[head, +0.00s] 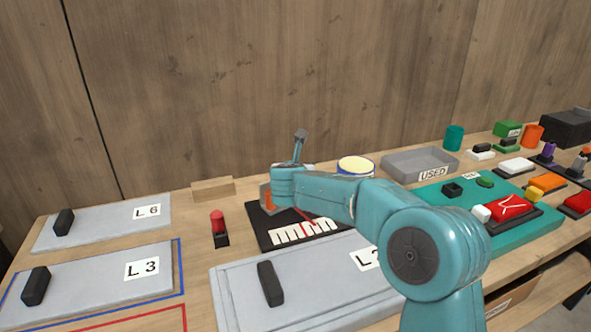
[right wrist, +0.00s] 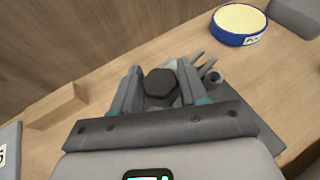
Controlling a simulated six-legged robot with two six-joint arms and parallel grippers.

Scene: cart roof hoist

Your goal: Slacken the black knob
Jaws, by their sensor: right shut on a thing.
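The black knob (right wrist: 160,84) is a dark, faceted cap between the two fingers of my right gripper (right wrist: 158,88) in the right wrist view. The fingers are shut on its sides. Grey metal parts (right wrist: 206,72) show just beyond it. In the head view my right gripper (head: 268,197) is over the back of a black board (head: 258,222), and my arm hides the knob there. A bit of orange shows by the gripper. My left gripper is in neither view.
A grey lever (head: 299,146) stands up behind my right wrist. A blue-rimmed yellow tub (head: 356,166) and a grey USED tray (head: 407,176) stand to the right. A red-topped post (head: 218,226), a wooden block (head: 212,189) and grey plates L6 (head: 105,222) and L3 (head: 95,278) are to the left.

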